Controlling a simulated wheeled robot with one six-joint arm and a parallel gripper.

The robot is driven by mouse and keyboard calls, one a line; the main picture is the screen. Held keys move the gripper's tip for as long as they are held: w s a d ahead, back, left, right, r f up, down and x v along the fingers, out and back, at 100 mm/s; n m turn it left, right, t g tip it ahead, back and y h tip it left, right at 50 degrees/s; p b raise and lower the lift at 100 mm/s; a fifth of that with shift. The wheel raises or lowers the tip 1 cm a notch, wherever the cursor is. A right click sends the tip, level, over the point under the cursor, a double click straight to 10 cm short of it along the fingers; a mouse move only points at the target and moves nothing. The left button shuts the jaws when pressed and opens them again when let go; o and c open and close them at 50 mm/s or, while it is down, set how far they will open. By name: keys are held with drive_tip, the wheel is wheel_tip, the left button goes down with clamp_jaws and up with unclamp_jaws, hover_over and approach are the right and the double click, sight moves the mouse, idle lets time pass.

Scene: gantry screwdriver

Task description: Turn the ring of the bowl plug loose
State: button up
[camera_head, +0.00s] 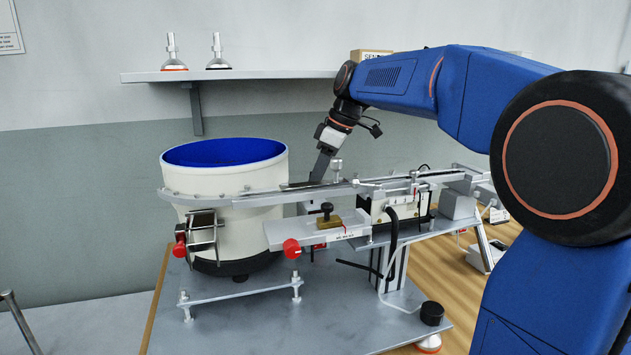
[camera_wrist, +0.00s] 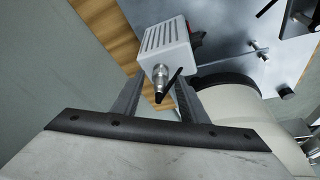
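The bowl plug (camera_wrist: 160,74) shows in the wrist view as a small silver ringed connector on the end of a light grey vented box (camera_wrist: 168,42). A short black piece crosses it, and its exact shape is hard to tell. My gripper (camera_wrist: 160,84) is open, with one finger on each side of the plug and gaps visible between. In the head view my gripper (camera_head: 321,168) points down behind the rail, beside the feeder bowl (camera_head: 225,195), which is cream with a blue inside. The plug and box are hidden in that view.
A metal rail (camera_head: 350,187) with fittings runs right from the bowl, in front of my gripper. Red knobs (camera_head: 291,248) stick out at the front. The metal base plate (camera_head: 270,325) is clear at the front.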

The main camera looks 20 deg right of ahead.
drive_tip(key=v, duration=0.7)
drive_tip(key=shift+r, duration=0.3)
